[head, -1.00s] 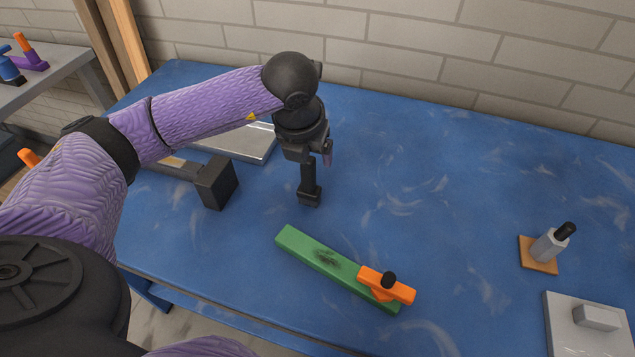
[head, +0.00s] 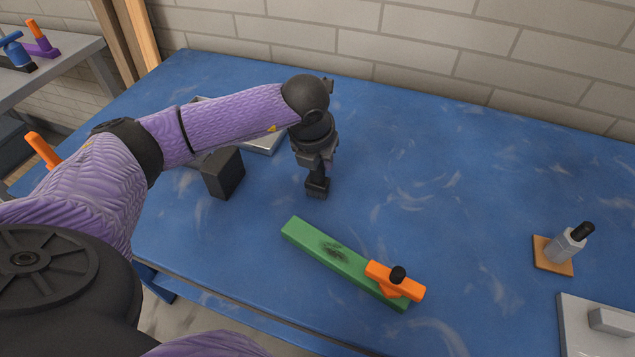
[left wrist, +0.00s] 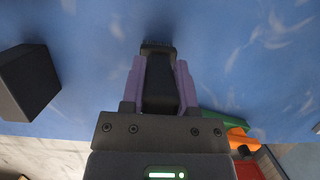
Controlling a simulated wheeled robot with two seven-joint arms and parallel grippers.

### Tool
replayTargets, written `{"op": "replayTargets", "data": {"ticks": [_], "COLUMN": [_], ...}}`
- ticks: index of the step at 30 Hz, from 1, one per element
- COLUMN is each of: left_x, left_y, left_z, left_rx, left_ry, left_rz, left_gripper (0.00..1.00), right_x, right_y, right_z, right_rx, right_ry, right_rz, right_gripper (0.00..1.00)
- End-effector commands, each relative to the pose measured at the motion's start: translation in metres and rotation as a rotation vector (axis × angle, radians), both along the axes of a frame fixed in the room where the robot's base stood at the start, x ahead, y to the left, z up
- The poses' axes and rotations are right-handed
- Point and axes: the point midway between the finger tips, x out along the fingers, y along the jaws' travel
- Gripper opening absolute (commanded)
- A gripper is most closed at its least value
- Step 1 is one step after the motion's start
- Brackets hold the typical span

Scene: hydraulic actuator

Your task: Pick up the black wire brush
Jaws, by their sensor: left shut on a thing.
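The black wire brush (left wrist: 160,85) is between the two purple fingers of my left gripper (left wrist: 160,72) in the left wrist view. The fingers are shut on its handle, and its wider end points away from the gripper. In the head view the brush (head: 317,188) hangs below my left gripper (head: 320,165), its end pointing down over the blue table. I cannot tell for sure whether its lower end touches the table. My right gripper is not in view.
A green bar (head: 310,241) with an orange clamp-like piece (head: 394,281) lies in front. A black block (head: 223,173) stands left of the gripper, with a silver plate (head: 268,140) behind. A hex piece (head: 563,246) and grey plate (head: 590,335) are at right. The blue table's middle is clear.

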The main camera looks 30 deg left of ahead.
Motion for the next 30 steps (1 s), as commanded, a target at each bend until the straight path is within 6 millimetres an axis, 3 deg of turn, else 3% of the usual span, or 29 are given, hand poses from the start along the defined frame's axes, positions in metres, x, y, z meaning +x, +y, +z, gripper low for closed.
{"op": "replayTargets", "data": {"ticks": [10, 18, 21, 30], "left_x": [0.000, 0.001, 0.001, 0.000], "left_y": [0.000, 0.000, 0.000, 0.000], "left_z": [0.006, 0.075, 0.092, 0.101], "left_rx": [-0.001, -0.001, 0.000, 0.000], "left_ry": [-0.002, -0.006, -0.003, 0.000], "left_rz": [0.000, -0.001, 0.000, 0.000], "left_gripper": [0.00, 0.00, 0.00, 0.00], "right_x": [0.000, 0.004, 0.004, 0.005], "right_y": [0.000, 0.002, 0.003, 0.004], "right_z": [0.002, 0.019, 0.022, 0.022], "right_rx": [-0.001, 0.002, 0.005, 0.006], "right_ry": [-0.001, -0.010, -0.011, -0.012], "right_rz": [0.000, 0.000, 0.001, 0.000], "right_gripper": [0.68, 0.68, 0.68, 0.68]}}
